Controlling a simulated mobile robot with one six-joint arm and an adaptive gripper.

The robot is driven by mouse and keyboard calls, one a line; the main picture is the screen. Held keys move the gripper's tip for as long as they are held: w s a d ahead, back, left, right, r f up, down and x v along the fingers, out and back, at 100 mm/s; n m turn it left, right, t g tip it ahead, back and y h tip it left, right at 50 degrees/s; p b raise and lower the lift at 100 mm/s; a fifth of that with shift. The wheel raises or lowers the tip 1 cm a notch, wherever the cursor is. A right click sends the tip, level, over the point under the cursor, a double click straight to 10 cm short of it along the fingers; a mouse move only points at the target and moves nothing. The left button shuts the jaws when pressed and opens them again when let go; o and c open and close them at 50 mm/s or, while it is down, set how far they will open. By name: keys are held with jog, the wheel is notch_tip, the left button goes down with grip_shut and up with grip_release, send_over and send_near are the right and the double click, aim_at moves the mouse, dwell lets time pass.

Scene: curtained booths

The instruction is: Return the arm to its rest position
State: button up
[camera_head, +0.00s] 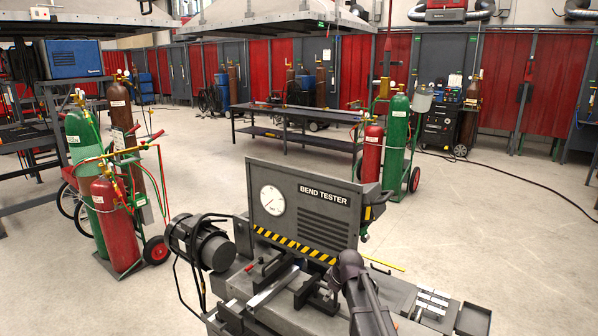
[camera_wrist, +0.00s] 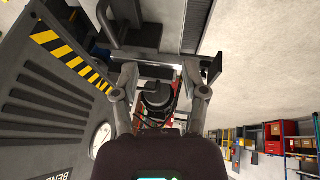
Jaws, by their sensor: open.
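The bend tester (camera_head: 300,232) stands close in front of me, with a round gauge and a yellow-black striped edge. My dark arm reaches over its bed at the lower middle of the head view. The gripper's fingers cannot be made out clearly there. In the wrist view my gripper (camera_wrist: 162,82) is open, its two fingers spread apart with nothing seen held between them. The tester's panel (camera_wrist: 45,95) fills the left of that view, close beside the gripper. A dark rounded part shows beyond the fingers; I cannot tell how far away it is.
A pale metal bar (camera_head: 272,286) lies on the tester's bed. Several small light pieces (camera_head: 432,302) lie at the bed's right, beside a dark open tray (camera_head: 473,319). Gas cylinders on carts stand at left (camera_head: 116,225) and behind (camera_head: 396,135). Open floor lies to the right.

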jog(key=s+d+f+m+g+h+b, duration=0.1)
jog(key=s+d+f+m+b, duration=0.2)
jog(key=s, duration=0.5)
jog(key=s+d+f+m+g+h+b, duration=0.1)
jog(key=s+f+m+g+b, duration=0.2)
jog(key=s, duration=0.6)
jog(key=s+d+f+m+b, duration=0.3)
jog(key=s+f+m, duration=0.2)
jog(key=s, duration=0.3)
notch_tip(320, 180, up, 17)
jog(key=p, duration=1.6)
jog(key=shift+a+p, duration=0.3)
